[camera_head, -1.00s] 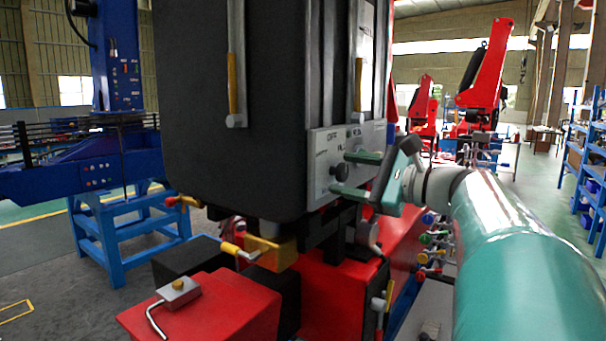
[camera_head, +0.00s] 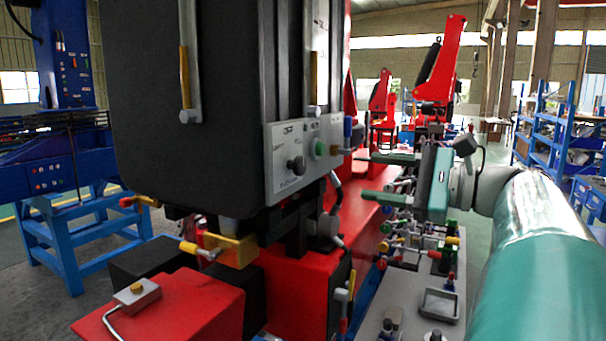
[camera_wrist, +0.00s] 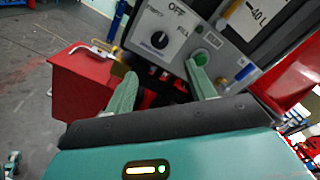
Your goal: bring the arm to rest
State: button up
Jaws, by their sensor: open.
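My gripper (camera_head: 380,177) is open and empty, its two green fingers apart and pointing left in the head view. It stands to the right of a grey control panel (camera_head: 285,180) on the black tank, with a visible gap between. In the wrist view my gripper (camera_wrist: 165,88) also shows, its fingers spread below the panel (camera_wrist: 142,38). The panel bears a black knob (camera_head: 297,165) marked OFF and FILL and a green button (camera_head: 320,149). The knob also shows in the wrist view (camera_wrist: 159,40). The green button (camera_wrist: 201,57) appears just beyond the right fingertip there.
The black tank (camera_head: 190,110) stands close at left. A red block (camera_head: 165,305) with a small grey box is in front. Several valves with coloured handles (camera_head: 415,240) and a grey tray (camera_head: 439,304) lie below my gripper. Blue shelves (camera_head: 550,125) stand at right.

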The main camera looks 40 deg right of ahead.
dwell(0.4)
jog(key=w+a+f+n+g, duration=0.4)
jog(key=a+f, duration=0.4)
jog(key=a, duration=0.2)
jog(key=w+a+f+n+g, duration=0.4)
jog(key=a+f, duration=0.4)
jog(key=a, duration=0.1)
jog(key=s+a+f+n+g+h, duration=0.1)
jog(key=s+a+f+n+h, duration=0.1)
jog(key=a+f+n, duration=0.4)
jog(key=s+a+f+n+g+h, duration=0.2)
jog(key=s+a+f+n+h, duration=0.1)
jog(key=a+f+n, duration=0.4)
jog(key=shift+s+f+n+h, duration=0.25)
jog(key=shift+f+n+h, duration=0.35)
jog(key=shift+f+n, duration=0.4)
jog(key=shift+r, duration=0.15)
jog(key=c, duration=0.4)
jog(key=shift+d, duration=0.15)
jog(key=shift+d, duration=0.1)
